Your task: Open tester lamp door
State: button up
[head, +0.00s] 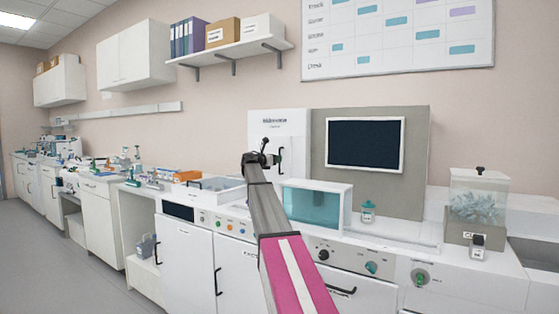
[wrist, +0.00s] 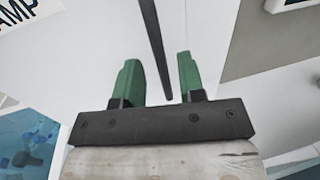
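The lamp door (head: 291,132) is the white front of a cabinet on the back counter, and it looks shut. Its dark vertical handle (head: 281,160) is just right of my gripper (head: 262,158) in the head view. In the wrist view the white door panel (wrist: 95,60) fills much of the picture. The dark handle bar (wrist: 154,45) runs down between the two green fingers of my gripper (wrist: 158,75), which are apart with a gap on each side of it. I cannot tell how deep the bar sits between them. A label ending in "AMP" (wrist: 17,12) is cut off at the corner.
A clear teal-tinted box (head: 315,205) stands on the counter right of my arm. A grey panel with a dark screen (head: 365,144) is right of the door. A small teal-capped jar (head: 367,211) and a clear container (head: 478,203) stand farther right.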

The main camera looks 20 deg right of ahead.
jog(key=x, duration=0.3)
jog(key=shift+d, duration=0.1)
grip_shut()
